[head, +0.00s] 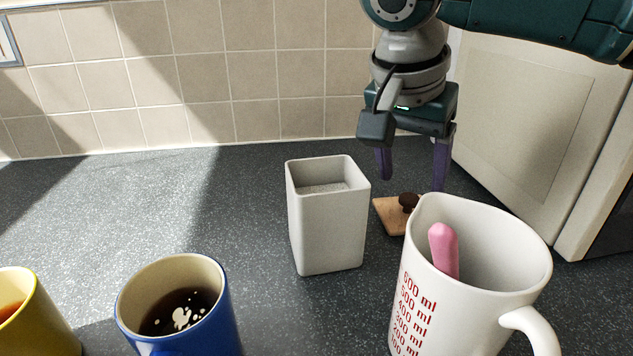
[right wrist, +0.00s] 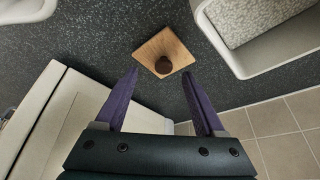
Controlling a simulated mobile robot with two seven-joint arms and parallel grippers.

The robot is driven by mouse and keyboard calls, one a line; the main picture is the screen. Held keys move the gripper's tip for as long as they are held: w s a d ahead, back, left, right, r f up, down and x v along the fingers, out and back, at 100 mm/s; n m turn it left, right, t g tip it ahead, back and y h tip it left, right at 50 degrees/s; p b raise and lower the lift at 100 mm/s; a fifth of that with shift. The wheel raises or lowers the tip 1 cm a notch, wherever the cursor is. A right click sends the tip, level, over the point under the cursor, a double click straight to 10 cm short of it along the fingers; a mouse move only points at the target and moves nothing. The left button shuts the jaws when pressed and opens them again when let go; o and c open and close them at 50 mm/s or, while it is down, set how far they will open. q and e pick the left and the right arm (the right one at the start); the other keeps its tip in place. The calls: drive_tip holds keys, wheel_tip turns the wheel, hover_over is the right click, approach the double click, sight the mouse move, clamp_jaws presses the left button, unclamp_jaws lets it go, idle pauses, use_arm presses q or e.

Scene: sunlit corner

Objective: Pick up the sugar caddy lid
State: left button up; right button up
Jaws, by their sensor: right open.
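The sugar caddy lid (head: 390,213) is a square wooden plate with a dark round knob (head: 409,202). It lies on the counter right of the caddy, partly hidden by the measuring jug in the head view. The light grey square caddy (head: 328,226) stands uncovered, with pale contents inside. My right gripper (head: 412,184) is open and empty, pointing down above and behind the lid. In the right wrist view the lid (right wrist: 162,55) shows just beyond the open purple fingertips (right wrist: 160,74), apart from them. My left gripper is not in view.
A white measuring jug (head: 478,270) with a pink handle (head: 443,250) in it stands close in front of the lid. A cream appliance (head: 530,130) is at the right. A blue mug (head: 222,310) and a yellow mug (head: 40,320) stand front left. The back left counter is clear.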

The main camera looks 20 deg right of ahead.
sight(410, 197)
drive_tip(key=x, duration=0.2)
drive_tip(key=w+b+x, duration=0.1)
drive_tip(key=x, duration=0.2)
drive_tip(key=shift+w+d+f, duration=0.1)
drive_tip(key=shift+d, duration=0.25)
drive_tip(key=shift+c, duration=0.2)
clamp_jaws()
